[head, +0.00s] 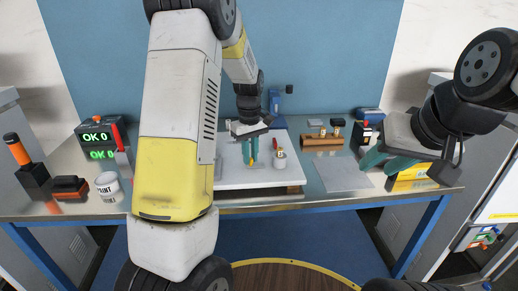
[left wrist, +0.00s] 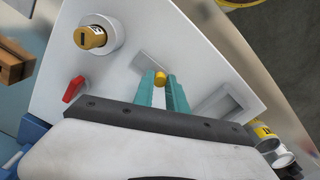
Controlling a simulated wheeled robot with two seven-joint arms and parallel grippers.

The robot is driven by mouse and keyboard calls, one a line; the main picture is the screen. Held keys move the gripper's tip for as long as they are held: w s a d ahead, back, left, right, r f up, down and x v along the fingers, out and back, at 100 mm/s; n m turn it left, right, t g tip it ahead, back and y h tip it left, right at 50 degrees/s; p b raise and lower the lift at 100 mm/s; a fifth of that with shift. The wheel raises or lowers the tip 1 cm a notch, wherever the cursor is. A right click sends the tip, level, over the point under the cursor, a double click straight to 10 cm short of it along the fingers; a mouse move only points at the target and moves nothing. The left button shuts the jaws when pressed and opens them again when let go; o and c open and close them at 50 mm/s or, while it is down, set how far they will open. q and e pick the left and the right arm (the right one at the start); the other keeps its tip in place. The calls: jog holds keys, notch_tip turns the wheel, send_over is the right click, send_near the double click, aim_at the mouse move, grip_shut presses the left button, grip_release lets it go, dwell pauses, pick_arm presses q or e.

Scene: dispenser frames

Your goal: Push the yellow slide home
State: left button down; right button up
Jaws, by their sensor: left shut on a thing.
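The yellow slide (left wrist: 160,78) shows as a small rounded yellow piece at the tips of my left gripper (left wrist: 161,86). It stands on a white board, beside a grey recessed strip (left wrist: 149,62). My left gripper's teal fingers are shut on it; the fingers hide its lower part. In the head view my left gripper (head: 251,155) points down over the white board (head: 231,179), with a little yellow showing between the fingers. My right gripper (head: 388,161) is at the right, above the table, with its teal fingers apart and nothing between them.
Close to the slide stand a round white fixture with a brass top (left wrist: 92,37) and a red lever (left wrist: 73,89). A wooden block (head: 322,142) and a grey sheet (head: 342,174) lie to the right. A paint tin (head: 108,186) stands at left.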

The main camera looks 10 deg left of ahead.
aim_at(259, 165)
pick_arm(q)
jog(key=shift+w+d+r, duration=0.1)
jog(key=shift+w+d, duration=0.15)
jog(key=shift+d, duration=0.4)
jog(key=shift+w+d, duration=0.2)
jog(key=shift+d, duration=0.45)
jog(key=c, duration=1.3)
grip_release()
jog(key=shift+d, duration=0.1)
jog(key=shift+r, duration=3.85)
